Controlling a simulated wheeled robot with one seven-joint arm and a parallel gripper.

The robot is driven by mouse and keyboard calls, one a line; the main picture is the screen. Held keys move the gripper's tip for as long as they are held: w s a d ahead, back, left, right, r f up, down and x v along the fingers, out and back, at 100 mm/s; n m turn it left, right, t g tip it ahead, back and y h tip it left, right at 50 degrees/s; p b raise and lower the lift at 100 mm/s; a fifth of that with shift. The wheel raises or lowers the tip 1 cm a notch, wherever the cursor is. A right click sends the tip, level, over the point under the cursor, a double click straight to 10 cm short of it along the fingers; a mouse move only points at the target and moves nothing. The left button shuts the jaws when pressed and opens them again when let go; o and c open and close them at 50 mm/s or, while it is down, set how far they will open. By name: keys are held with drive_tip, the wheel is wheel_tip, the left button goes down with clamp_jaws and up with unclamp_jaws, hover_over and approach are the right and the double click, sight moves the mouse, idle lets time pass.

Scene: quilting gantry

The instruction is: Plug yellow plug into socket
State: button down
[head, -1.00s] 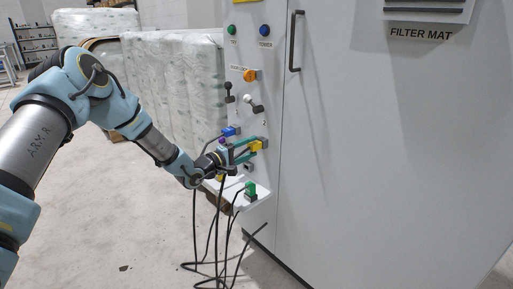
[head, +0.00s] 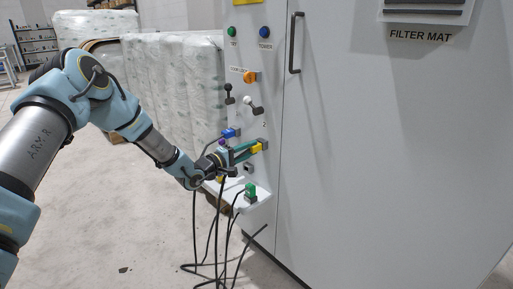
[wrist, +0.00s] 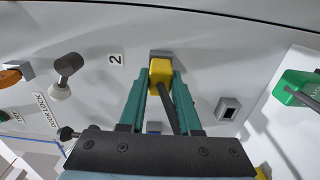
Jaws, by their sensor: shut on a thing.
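The yellow plug (wrist: 160,73) is between the teal fingertips of my gripper (wrist: 159,76), which is shut on it; it also shows in the head view (head: 257,148). A dark cable runs back from the plug between the fingers. The plug's front is against a grey socket (wrist: 160,53) on the white panel, near the label 2. How deep the plug sits in it cannot be told, as the plug covers most of the opening. In the head view my gripper (head: 255,148) reaches the panel from the left.
An empty grey socket (wrist: 228,108) is to the right of the plug in the wrist view. A green plug (head: 250,190) stands on the white shelf below. A blue plug (head: 231,133), levers and an orange knob (head: 250,77) are nearby. Several dark cables hang below my gripper.

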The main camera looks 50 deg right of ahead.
sight(250, 149)
drive_tip(key=shift+a, duration=0.25)
drive_tip(key=shift+w+a+p, duration=0.1)
drive_tip(key=shift+a+p, duration=0.5)
drive_tip(key=shift+a, duration=0.95)
